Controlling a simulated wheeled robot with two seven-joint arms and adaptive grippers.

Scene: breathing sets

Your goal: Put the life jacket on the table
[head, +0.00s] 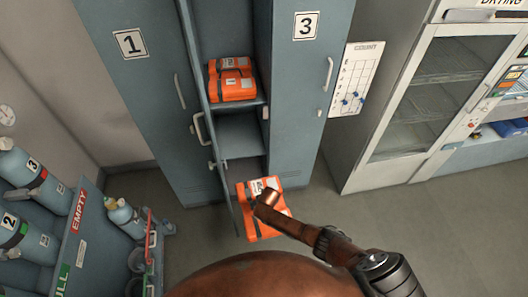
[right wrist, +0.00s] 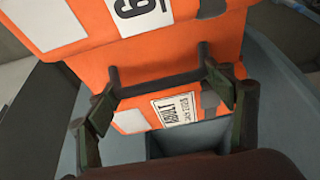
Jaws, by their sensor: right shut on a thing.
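An orange life jacket (head: 258,228) with dark straps and a white label hangs in front of the open middle locker, near its lower part. My right gripper (head: 266,203) reaches it from the lower right and is shut on it. In the right wrist view the orange jacket (right wrist: 150,75) fills the space between and beyond the fingers (right wrist: 165,98), with a number label at the top and an ADULT label below. A second orange life jacket (head: 232,80) lies on an upper shelf of the locker. No table shows. My left gripper is out of view.
The thin open locker door (head: 200,90) stands just left of the held jacket. Locker 1 (head: 135,85) and locker 3 (head: 305,90) are closed. A rack with numbered cylinders (head: 30,180) stands at the left, and a glass-fronted drying cabinet (head: 430,90) at the right. The grey floor (head: 390,220) between is clear.

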